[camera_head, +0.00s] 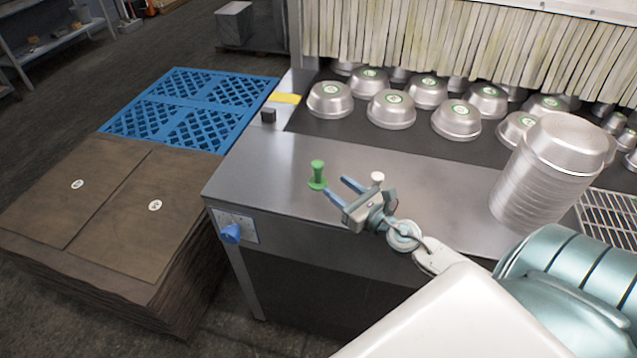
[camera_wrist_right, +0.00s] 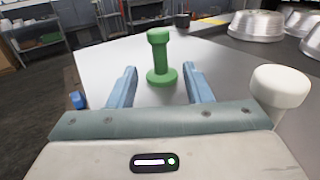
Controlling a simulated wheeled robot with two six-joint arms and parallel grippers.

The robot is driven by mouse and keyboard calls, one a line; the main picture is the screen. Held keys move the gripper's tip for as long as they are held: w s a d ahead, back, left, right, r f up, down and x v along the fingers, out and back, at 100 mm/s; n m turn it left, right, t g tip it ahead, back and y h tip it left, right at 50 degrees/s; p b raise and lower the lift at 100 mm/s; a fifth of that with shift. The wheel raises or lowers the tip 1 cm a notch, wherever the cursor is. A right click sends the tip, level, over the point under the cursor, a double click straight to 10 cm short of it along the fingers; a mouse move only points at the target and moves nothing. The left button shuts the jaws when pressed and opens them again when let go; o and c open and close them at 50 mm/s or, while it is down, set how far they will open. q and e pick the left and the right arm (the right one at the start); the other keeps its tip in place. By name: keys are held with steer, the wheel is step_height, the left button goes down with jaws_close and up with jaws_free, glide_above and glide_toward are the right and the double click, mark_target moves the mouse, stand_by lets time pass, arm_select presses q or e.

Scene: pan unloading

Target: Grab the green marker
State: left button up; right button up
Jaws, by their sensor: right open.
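The green marker (camera_head: 317,175) stands upright on the metal tabletop (camera_head: 420,190), near the table's left end. My right gripper (camera_head: 335,186) is open, with its blue fingers pointing at the marker. In the right wrist view the green marker (camera_wrist_right: 159,58) stands ahead, centred between the two fingertips (camera_wrist_right: 160,75), with a gap on each side. The marker's base appears at or just beyond the fingertips; I cannot tell exactly how deep it lies between them. My left gripper is not in view.
A white marker (camera_head: 377,179) stands close beside my right gripper; it also shows in the wrist view (camera_wrist_right: 281,88). A stack of pans (camera_head: 545,175) stands to the right. Several upturned pans (camera_head: 392,110) lie behind. A small black block (camera_head: 268,115) sits at the back left.

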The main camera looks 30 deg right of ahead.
mark_target(321, 174)
steer(key=shift+w+a+r, duration=0.1)
steer(key=shift+w, duration=0.5)
steer(key=w, duration=0.1)
steer(key=w+p, duration=0.1)
steer(key=w, duration=0.1)
steer(key=w+p, duration=0.1)
steer(key=shift+w+a, duration=0.25)
steer(key=shift+a, duration=0.05)
steer(key=shift+w+a, duration=0.1)
steer(key=shift+w, duration=0.5)
jaws_close()
